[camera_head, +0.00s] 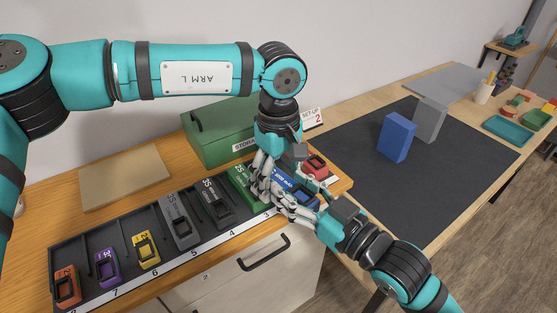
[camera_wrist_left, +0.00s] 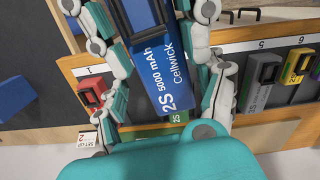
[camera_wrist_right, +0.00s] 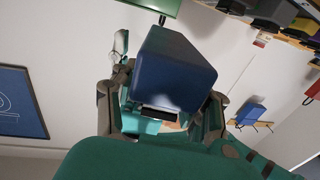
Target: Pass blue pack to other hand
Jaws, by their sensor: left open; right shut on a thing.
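The blue pack (camera_head: 303,195), labelled 2S 5000 mAh, is held above the right end of the battery rack, partly hidden by my fingers. My right gripper (camera_head: 283,203) is shut on it. In the right wrist view the pack (camera_wrist_right: 172,70) sits between the right fingers, its plain end toward the camera. My left gripper (camera_head: 267,178) comes down from above and is open. In the left wrist view its fingers stand on both sides of the pack (camera_wrist_left: 160,75), with the label facing that camera. Whether the left fingers touch it I cannot tell.
The rack (camera_head: 130,288) below holds orange, purple, yellow, grey and green packs, with a red pack (camera_head: 315,165) close beside my grippers. A green storage box (camera_head: 215,138) stands behind. A blue block (camera_head: 397,138) and a grey block (camera_head: 430,120) stand on the dark mat (camera_head: 350,150).

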